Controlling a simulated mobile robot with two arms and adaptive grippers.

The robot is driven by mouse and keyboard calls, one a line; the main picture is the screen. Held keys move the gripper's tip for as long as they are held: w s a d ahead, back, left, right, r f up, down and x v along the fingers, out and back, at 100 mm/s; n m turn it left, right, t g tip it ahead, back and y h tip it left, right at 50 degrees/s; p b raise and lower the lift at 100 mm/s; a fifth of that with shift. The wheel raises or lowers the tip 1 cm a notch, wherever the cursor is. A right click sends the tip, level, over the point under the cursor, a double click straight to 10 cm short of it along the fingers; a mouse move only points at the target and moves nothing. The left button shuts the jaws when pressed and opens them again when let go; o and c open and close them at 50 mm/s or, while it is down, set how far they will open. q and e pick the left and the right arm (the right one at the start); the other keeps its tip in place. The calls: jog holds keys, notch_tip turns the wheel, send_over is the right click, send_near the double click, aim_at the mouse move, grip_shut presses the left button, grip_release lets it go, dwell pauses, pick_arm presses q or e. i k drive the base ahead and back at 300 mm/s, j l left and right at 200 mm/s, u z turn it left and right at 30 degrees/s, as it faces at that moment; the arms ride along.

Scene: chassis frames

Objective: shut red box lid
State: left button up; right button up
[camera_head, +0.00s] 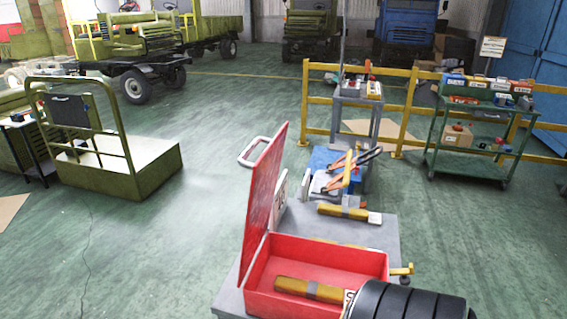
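The red box (318,262) stands on a grey cart top (382,232) at the lower middle. Its red lid (264,200) is open and stands nearly upright along the box's left side, leaning slightly to the right at the top. Inside the box lies a yellow-brown bar (310,290) with a grey band and a white end. The box's near right corner is hidden behind a black ribbed cylindrical thing (410,301). Neither of my grippers shows in this view.
Behind the box lie a second yellow-brown bar (342,213) and orange-handled tools (345,168). A white loop handle (254,152) shows left of the lid. A yellow railing (403,115) and green tool cart (470,140) stand behind. Open floor lies to the left.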

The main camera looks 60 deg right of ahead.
aim_at(266, 170)
jog(key=i+z, duration=0.2)
jog(key=z, duration=0.25)
jog(key=i+z, duration=0.2)
jog(key=z, duration=0.25)
jog(key=i+z, duration=0.2)
jog(key=z, duration=0.25)
jog(key=i+j+z, duration=0.15)
jog(key=z, duration=0.3)
jog(key=i+j+z, duration=0.15)
jog(key=z, duration=0.25)
jog(key=i+j+z, duration=0.25)
jog(key=k+j, duration=0.15)
